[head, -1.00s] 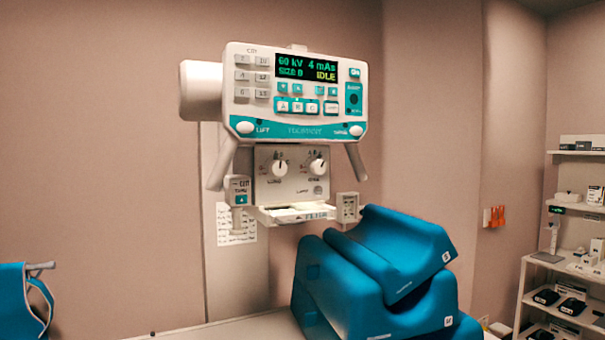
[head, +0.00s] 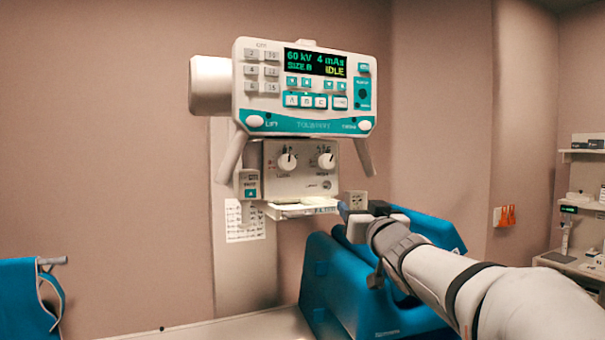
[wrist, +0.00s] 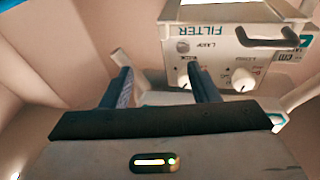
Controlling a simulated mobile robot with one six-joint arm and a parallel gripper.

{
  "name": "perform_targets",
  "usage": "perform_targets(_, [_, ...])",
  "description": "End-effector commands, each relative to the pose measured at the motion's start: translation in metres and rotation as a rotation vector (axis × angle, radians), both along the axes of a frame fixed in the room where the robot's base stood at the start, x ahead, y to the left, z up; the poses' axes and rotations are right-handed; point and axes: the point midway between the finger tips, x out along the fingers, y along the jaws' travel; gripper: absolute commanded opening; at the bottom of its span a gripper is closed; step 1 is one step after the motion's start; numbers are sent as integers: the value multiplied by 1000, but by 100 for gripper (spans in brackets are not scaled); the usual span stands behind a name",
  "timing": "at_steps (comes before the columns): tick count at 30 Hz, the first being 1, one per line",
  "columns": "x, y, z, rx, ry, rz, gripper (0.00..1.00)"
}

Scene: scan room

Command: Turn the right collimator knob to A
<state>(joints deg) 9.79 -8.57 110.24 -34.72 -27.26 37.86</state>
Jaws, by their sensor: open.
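The right collimator knob (head: 327,160) is a white dial on the front of the collimator box (head: 307,186), below the control panel. Its pointer setting is too small to read for certain. The left knob (head: 287,162) is beside it. My gripper (head: 352,212) is below and to the right of the right knob, apart from it. In the wrist view the collimator appears upside down. There my open, empty gripper (wrist: 158,78) has one finger partly covering the right knob (wrist: 184,82); the left knob (wrist: 243,80) shows clear of the fingers.
The control panel (head: 305,90) with two slanted handles overhangs the knobs. A filter tray (head: 300,208) juts out under the collimator. Blue foam supports (head: 335,285) stand below my arm. Shelves (head: 585,210) are at the far right.

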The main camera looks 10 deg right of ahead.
Motion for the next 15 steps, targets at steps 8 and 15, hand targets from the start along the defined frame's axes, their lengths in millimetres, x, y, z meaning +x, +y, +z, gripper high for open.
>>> perform_targets(8, [7,20,53,-10,-200,192,55])
perform_targets(15, [32,30,67,-10,-210,207,55])
